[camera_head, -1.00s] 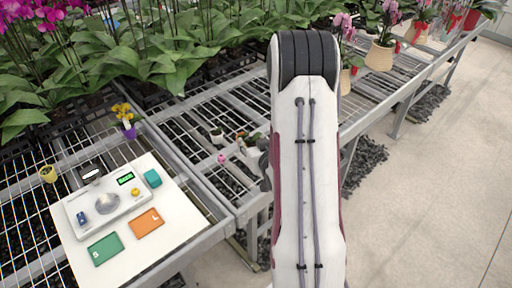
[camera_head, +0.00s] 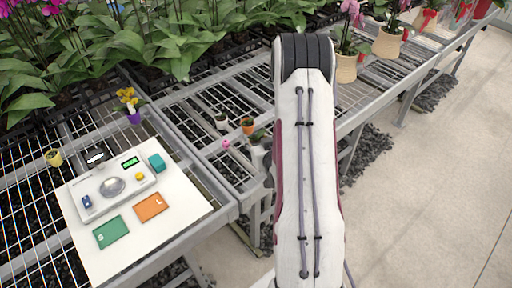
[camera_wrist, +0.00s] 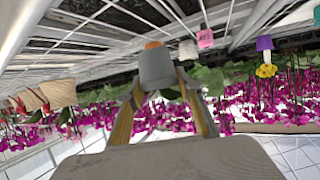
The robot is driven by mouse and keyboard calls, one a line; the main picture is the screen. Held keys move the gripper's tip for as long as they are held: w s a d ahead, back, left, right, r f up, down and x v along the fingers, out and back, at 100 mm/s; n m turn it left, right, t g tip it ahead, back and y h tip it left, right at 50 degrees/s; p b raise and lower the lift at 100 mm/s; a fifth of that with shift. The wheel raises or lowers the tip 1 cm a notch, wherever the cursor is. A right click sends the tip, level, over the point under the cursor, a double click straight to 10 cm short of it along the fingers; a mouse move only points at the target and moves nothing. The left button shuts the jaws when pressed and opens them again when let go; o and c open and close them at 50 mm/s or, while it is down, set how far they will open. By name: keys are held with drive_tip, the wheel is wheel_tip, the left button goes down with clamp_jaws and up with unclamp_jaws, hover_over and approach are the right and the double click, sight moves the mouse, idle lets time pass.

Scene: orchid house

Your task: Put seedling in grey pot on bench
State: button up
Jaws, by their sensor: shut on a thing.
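In the wrist view, which looks upside down, my gripper (camera_wrist: 160,84) is shut on a small grey pot (camera_wrist: 156,64). Green seedling leaves (camera_wrist: 172,94) show beside the pot between the fingers. In the head view my arm covers most of the gripper and the grey pot; a bit of green shows just left of the arm. The bench (camera_head: 188,148) is a metal mesh table. I cannot tell how far the pot is from the mesh.
An orange pot (camera_head: 248,127), a whitish pot (camera_head: 221,122) and a pink pot (camera_head: 226,145) stand close by. A white board (camera_head: 180,213) with a scale (camera_head: 112,190), a purple pot (camera_head: 134,117) and a yellow pot (camera_head: 54,158) are further left. Bare mesh lies between.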

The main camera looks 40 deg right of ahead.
drive_tip(key=shift+f, duration=2.05)
drive_tip(key=shift+f, duration=0.15)
drive_tip(key=o, duration=1.1)
drive_tip(key=shift+v, duration=3.8)
drive_tip(key=shift+w+r, duration=0.1)
drive_tip(key=shift+r, duration=0.1)
